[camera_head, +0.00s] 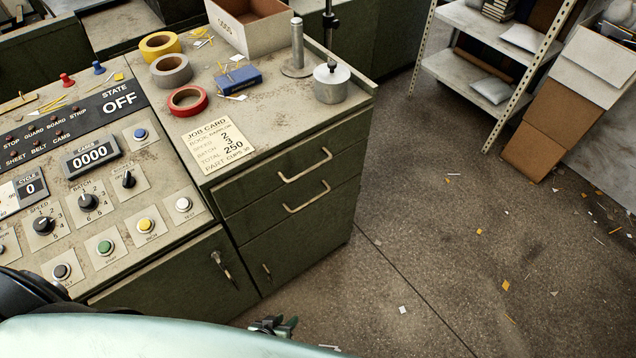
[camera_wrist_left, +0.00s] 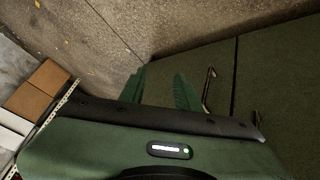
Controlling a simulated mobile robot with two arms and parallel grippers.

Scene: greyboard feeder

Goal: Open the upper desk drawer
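The upper drawer (camera_head: 265,179) is a dark green panel in the desk's front, flush with the front, with a pale bar handle (camera_head: 305,167). My left gripper (camera_head: 273,326) shows only as small dark tips at the bottom edge of the head view, low and in front of the desk, apart from the handle. In the left wrist view its two green fingers (camera_wrist_left: 160,90) stand apart with nothing between them. A bar handle (camera_wrist_left: 208,90) on a green front is just right of the fingers there; I cannot tell which handle it is. My right gripper is not in view.
A second drawer with its own handle (camera_head: 307,198) is below. A control panel (camera_head: 98,165) adjoins at left. Tape rolls, a job card (camera_head: 219,145) and a metal pot (camera_head: 331,82) stand or lie on top. The floor (camera_head: 450,260) at right has only scraps.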

